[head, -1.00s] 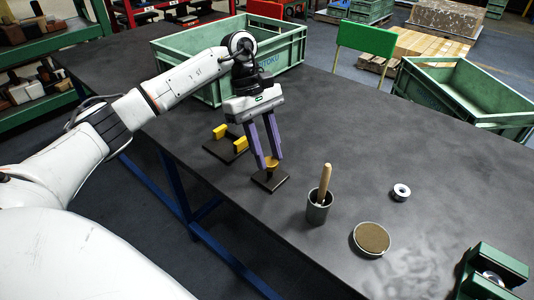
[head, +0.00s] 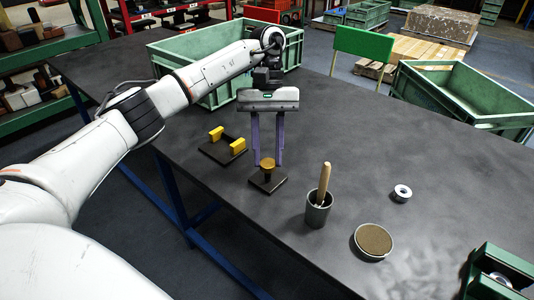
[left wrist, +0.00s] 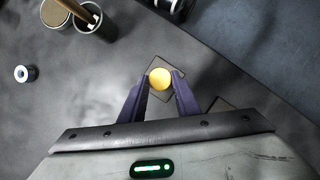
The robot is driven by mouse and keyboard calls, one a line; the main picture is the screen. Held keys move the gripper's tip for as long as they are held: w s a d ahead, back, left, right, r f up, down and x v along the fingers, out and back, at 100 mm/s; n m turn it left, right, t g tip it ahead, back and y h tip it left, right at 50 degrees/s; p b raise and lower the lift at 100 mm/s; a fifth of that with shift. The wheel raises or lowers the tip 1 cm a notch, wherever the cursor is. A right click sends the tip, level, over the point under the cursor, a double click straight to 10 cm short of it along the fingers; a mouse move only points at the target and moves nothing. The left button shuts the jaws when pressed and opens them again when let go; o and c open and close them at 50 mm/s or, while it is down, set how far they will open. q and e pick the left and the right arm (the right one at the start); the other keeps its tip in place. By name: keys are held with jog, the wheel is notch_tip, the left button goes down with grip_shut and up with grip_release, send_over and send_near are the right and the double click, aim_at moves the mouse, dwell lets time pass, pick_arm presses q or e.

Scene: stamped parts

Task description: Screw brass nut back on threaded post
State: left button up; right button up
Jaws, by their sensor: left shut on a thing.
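The brass nut (head: 267,164) sits at the top of a short post on a small dark square base (head: 268,182), near the table's front edge. The post's thread is hidden or too small to make out. My left gripper (head: 268,157) comes from behind the nut and is shut on it. In the left wrist view the two purple fingers of my left gripper (left wrist: 161,79) press on either side of the round yellow nut (left wrist: 160,79), with the base (left wrist: 158,64) below it. My right gripper is out of view.
A dark plate with two yellow blocks (head: 238,147) lies just left of the base. To the right stand a grey cup (head: 318,213) with a wooden handle, a round brown-topped dish (head: 373,242) and a metal ring (head: 401,193). Green crates (head: 200,77) stand behind.

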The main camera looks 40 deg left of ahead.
pick_arm(q)
jog(key=o, duration=1.1)
jog(key=shift+w+a+r, duration=0.1)
jog(key=shift+w+r, duration=0.05)
jog(key=shift+r, duration=0.4)
jog(key=shift+p+v, duration=1.85)
jog(key=shift+v, duration=2.75)
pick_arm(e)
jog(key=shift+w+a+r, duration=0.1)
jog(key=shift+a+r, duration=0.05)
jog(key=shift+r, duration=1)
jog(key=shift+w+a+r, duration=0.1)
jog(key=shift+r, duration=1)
